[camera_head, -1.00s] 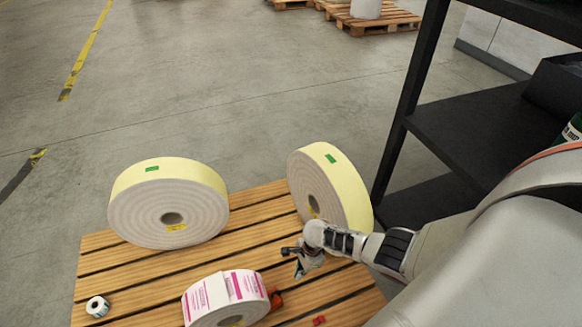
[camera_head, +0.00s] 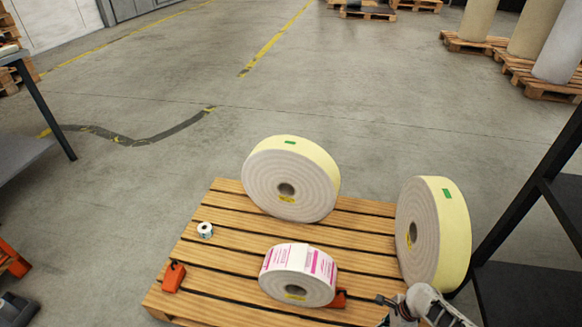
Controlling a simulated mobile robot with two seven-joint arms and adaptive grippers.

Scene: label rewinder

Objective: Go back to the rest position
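My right gripper (camera_head: 385,311) is at the bottom edge of the view, between the pink-and-white label roll and the right-hand large roll. Its dark fingertips look spread apart with nothing between them, and its lower part is cut off by the frame edge. My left gripper is not in view.
A black shelf (camera_head: 540,195) stands at right.

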